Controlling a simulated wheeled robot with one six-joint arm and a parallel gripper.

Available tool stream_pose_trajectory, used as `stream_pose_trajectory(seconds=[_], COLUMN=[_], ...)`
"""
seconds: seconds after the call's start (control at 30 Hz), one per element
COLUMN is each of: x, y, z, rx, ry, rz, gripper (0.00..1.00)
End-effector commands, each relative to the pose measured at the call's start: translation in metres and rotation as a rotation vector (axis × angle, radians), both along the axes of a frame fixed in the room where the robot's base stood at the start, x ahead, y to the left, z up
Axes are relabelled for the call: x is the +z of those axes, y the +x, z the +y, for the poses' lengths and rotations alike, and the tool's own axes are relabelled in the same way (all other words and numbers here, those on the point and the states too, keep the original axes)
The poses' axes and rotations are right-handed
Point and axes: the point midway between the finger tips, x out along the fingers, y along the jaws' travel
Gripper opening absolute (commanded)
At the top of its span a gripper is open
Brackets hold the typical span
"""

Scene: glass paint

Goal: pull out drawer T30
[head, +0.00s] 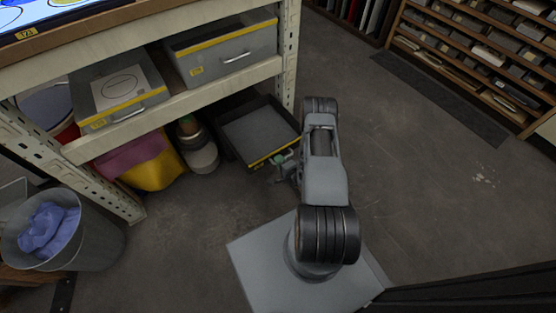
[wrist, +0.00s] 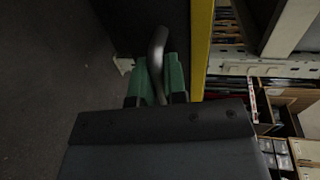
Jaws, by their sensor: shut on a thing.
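A dark, open-topped drawer (head: 262,134) with a yellow strip along its front sits low, under the shelf unit; its label is not readable, so I cannot confirm T30. It stands out from beneath the lower shelf and looks empty. Its curved metal handle (wrist: 157,45) and yellow strip (wrist: 201,50) show in the wrist view. My gripper (head: 281,161) is at the drawer's front, and in the wrist view its green fingers (wrist: 157,80) are shut on the handle, one on each side. My arm hides the area to the right of the drawer front.
Two grey drawers (head: 235,58) (head: 112,95) with yellow strips sit on the shelf (head: 190,105) above. A yellow container (head: 160,172) and a grey canister (head: 200,155) stand left of the low drawer. A bin (head: 88,245) with blue cloth is front left. Floor right of my arm is clear.

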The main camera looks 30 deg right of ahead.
Motion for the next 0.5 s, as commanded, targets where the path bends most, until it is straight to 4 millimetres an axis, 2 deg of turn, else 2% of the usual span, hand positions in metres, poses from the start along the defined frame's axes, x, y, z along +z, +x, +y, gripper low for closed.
stream_pose_trajectory(seconds=[0.17, 0.2, 0.43, 0.5], x=[-0.0001, -0.0001, 0.0, 0.0], y=[0.0005, 0.0006, 0.0007, 0.0007], z=[-0.0007, -0.0006, 0.0009, 0.0009], rx=[-0.002, -0.002, 0.001, 0.001], ry=[-0.002, -0.002, -0.001, -0.001], rz=[0.0, 0.0, 0.0, 0.0], gripper=[0.0, 0.15, 0.37, 0.37])
